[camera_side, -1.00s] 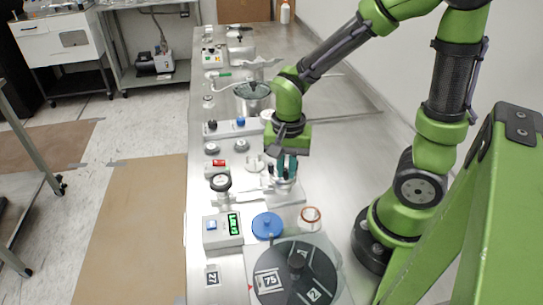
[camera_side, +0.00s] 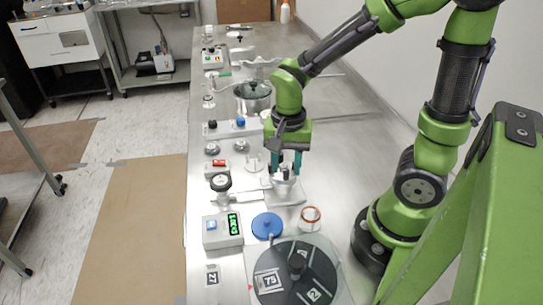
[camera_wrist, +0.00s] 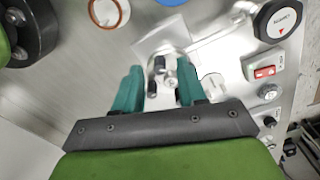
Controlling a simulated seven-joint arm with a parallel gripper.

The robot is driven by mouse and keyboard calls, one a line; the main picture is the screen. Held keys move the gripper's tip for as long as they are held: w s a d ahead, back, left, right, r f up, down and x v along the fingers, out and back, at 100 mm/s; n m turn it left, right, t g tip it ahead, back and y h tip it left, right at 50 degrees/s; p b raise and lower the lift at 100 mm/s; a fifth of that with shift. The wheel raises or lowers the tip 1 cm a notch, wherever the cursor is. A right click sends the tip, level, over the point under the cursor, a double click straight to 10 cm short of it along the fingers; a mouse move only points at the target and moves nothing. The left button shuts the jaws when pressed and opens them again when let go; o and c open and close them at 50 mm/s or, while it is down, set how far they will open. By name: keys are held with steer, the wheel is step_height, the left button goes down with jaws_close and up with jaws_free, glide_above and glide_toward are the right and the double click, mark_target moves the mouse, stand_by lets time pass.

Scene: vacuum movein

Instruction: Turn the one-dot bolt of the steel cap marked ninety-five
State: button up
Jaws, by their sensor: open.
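My gripper (camera_side: 287,169) points down over a small steel fitting (camera_side: 284,184) near the middle of the bench. Its two teal fingers are apart, and nothing is held between them. In the wrist view, my gripper (camera_wrist: 160,72) has dark bolt-like knobs (camera_wrist: 158,63) of the fitting showing between and just beyond its fingertips. I cannot tell whether the fingers touch them. No ninety-five mark or one-dot mark can be read in either view. The fitting stands on a flat metal plate (camera_side: 290,197).
A blue disc (camera_side: 267,225), an orange-rimmed ring (camera_side: 310,218) and a dark round plate (camera_side: 296,272) lie on the near side. A box with a green display (camera_side: 222,230) and a black round knob (camera_side: 221,182) stand left. A pot (camera_side: 253,96) stands farther back.

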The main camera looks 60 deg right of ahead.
mark_target(285, 170)
step_height(285, 170, up, 16)
steer(key=shift+f, duration=0.25)
steer(key=shift+c, duration=0.9)
steer(key=shift+w+a+f, duration=0.1)
steer(key=shift+w+f, duration=0.05)
steer(key=shift+f, duration=0.2)
steer(key=shift+c, duration=0.7)
steer(key=w+f+n+g, duration=0.1)
steer(key=w+n+g, duration=0.5)
steer(key=n, duration=0.6)
steer(key=shift+t, duration=0.7)
steer(key=x, duration=1.6)
steer(key=shift+w+f, duration=0.15)
steer(key=shift+f, duration=0.25)
